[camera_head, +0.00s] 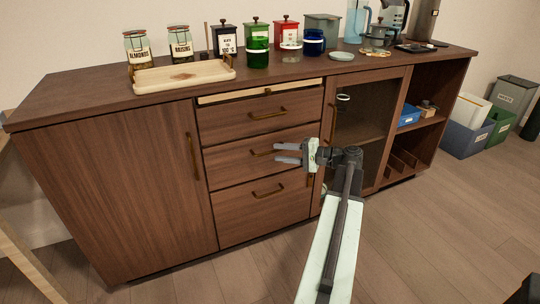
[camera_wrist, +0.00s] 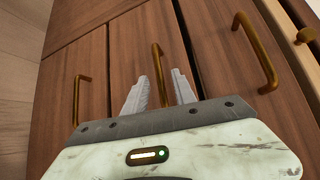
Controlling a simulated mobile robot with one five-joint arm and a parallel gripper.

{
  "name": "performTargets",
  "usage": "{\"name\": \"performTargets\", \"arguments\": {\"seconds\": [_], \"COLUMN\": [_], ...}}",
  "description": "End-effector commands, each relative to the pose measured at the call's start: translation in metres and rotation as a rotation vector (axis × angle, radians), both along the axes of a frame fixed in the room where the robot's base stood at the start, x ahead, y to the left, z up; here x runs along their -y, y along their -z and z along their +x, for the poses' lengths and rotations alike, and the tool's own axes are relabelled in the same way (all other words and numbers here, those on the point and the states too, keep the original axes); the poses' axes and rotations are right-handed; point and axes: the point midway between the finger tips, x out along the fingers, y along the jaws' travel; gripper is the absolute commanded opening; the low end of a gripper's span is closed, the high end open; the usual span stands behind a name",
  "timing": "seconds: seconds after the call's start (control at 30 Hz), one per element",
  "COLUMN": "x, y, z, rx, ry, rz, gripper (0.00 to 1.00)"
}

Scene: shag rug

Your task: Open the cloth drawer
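A brown sideboard has three stacked drawers with brass bar handles: top drawer (camera_head: 225,118), middle drawer (camera_head: 225,160) and bottom drawer (camera_head: 235,215). All three look shut. No label shows which is the cloth drawer. My gripper (camera_head: 276,153) is in front of the middle drawer, its fingers pointing left at the right part of that drawer's handle (camera_head: 257,153). In the wrist view my gripper (camera_wrist: 161,75) is open, and the middle handle (camera_wrist: 157,60) shows between the fingertips. I cannot tell whether the fingers reach around it. The top handle (camera_wrist: 262,55) and bottom handle (camera_wrist: 77,100) flank it.
A pale board (camera_head: 225,97) with a small knob sits above the top drawer. A shut door (camera_head: 130,190) is left, a glass door (camera_head: 365,125) right. Jars and a tray (camera_head: 175,78) stand on top. Bins (camera_head: 465,138) stand at right. Floor in front is clear.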

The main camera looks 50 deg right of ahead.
Motion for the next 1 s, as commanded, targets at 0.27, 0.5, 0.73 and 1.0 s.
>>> {"name": "performTargets", "arguments": {"seconds": [0.27, 0.5, 0.73, 1.0], "x": [-0.016, -0.017, -0.017, -0.017], "y": [0.006, 0.006, 0.006, 0.006], "z": [0.035, 0.038, 0.038, 0.038], "rx": [-0.001, -0.001, -0.002, -0.002], "ry": [-0.001, -0.001, -0.001, -0.002], "rz": [0.000, 0.000, -0.001, 0.000], "gripper": [0.32, 0.32, 0.00, 0.00]}}
